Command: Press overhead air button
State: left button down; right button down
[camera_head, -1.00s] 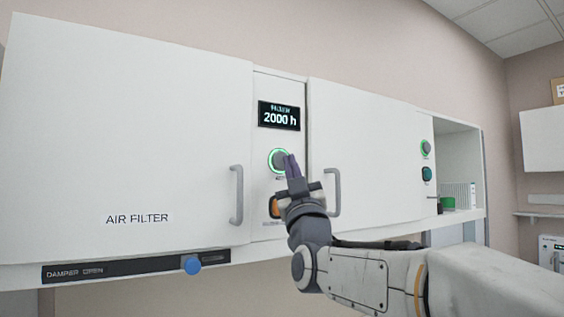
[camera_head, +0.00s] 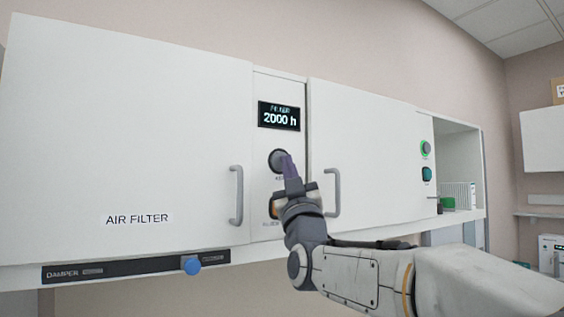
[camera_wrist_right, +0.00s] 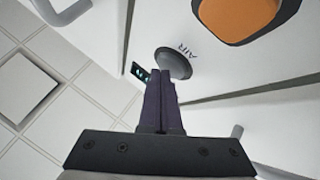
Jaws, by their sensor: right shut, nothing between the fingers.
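The round dark air button (camera_head: 277,160) sits on the narrow panel of the overhead cabinet, below the display (camera_head: 279,116) reading 2000 h. Its ring shows no green light. My right gripper (camera_head: 287,158) is shut and empty, its purple fingertips at the lower right edge of the button. In the right wrist view the button (camera_wrist_right: 173,63), with the word AIR beside it, lies just beyond the tips of my shut fingers (camera_wrist_right: 159,84). I cannot tell for sure whether the tips touch it. My left gripper is not in view.
An orange button (camera_wrist_right: 236,14) sits below the air button, partly behind my gripper in the head view. Door handles (camera_head: 236,195) flank the panel. A blue damper knob (camera_head: 191,265) is at the lower left.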

jog(key=shift+s+d+b, duration=0.55)
jog(key=shift+s+b, duration=0.25)
jog(key=shift+b, duration=0.15)
jog(key=s+d+b, duration=0.2)
jog(key=s+b, duration=0.1)
jog(key=s+d+b, duration=0.1)
jog(key=s, duration=0.1)
jog(key=shift+d, duration=0.15)
jog(key=shift+f, duration=0.1)
dwell(0.4)
